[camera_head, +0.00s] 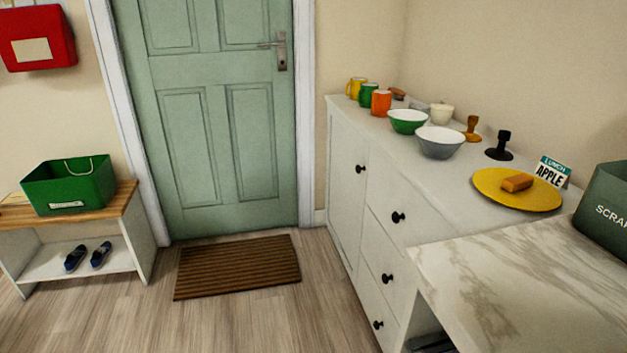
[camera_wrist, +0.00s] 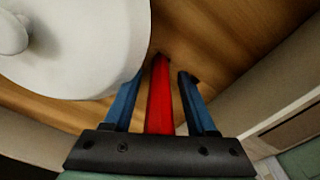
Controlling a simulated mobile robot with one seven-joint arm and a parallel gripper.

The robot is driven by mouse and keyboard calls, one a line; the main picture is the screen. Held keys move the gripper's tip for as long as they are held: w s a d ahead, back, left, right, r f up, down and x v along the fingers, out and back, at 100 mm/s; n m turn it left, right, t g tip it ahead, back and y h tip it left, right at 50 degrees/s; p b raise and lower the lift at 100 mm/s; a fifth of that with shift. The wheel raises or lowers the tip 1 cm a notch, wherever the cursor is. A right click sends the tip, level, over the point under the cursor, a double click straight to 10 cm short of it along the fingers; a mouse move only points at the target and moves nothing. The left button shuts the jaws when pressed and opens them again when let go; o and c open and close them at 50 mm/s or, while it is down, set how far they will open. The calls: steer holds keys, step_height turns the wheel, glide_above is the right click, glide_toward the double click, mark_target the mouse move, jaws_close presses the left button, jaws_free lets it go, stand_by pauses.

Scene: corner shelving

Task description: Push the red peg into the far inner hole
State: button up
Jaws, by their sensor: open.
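My gripper (camera_wrist: 161,74) shows in the wrist view with its two blue fingers apart. A long red bar, which looks like the red peg (camera_wrist: 160,100), lies between the fingers in the picture. Its far end reaches a little beyond the fingertips, over a brown wooden surface (camera_wrist: 210,40). A gap shows between the bar and the right finger; the left finger is closer to it. I cannot tell whether either finger touches it. The bar's near end is hidden behind the dark gripper body. No hole can be made out in either view. The head view does not show my gripper.
In the wrist view a large white rounded object (camera_wrist: 85,45) is close by the left finger, and a pale edge (camera_wrist: 285,115) runs at right. The head view shows a white cabinet (camera_head: 450,218) with bowls, mugs and a yellow plate (camera_head: 490,194), plus open floor (camera_head: 230,325).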

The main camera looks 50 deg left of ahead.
steer(key=r+p, duration=0.2)
steer(key=r, duration=0.2)
steer(key=r+p, duration=0.2)
steer(key=r, duration=0.2)
steer(key=r+p, duration=0.2)
steer(key=r, duration=0.3)
steer(key=shift+s, duration=0.4)
